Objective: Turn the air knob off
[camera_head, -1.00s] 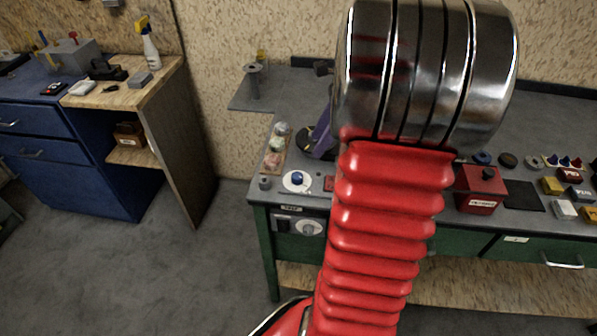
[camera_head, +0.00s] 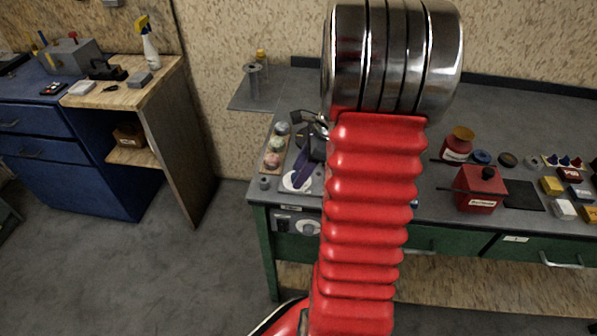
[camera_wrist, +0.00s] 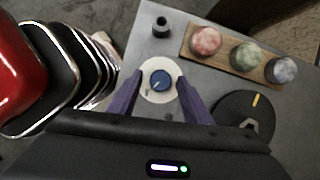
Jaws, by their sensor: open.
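A blue knob (camera_wrist: 160,81) sits on a white round plate (camera_wrist: 149,93) on the bench top. In the head view the plate (camera_head: 291,184) is partly covered by my gripper. No label on this knob can be read. My gripper (camera_wrist: 160,78) is open, with its purple fingers on either side of the knob in the wrist view. The knob lies between the fingertips; I cannot tell whether they touch it. In the head view the purple fingers (camera_head: 303,168) point down at the plate.
A wooden strip (camera_wrist: 228,59) with red, green and blue-grey round pieces lies close by. A black disc (camera_wrist: 238,115) with a yellow mark is at the right. A small dark cylinder (camera_wrist: 162,27) stands near the edge. A pale dial (camera_head: 307,228) is on the bench front.

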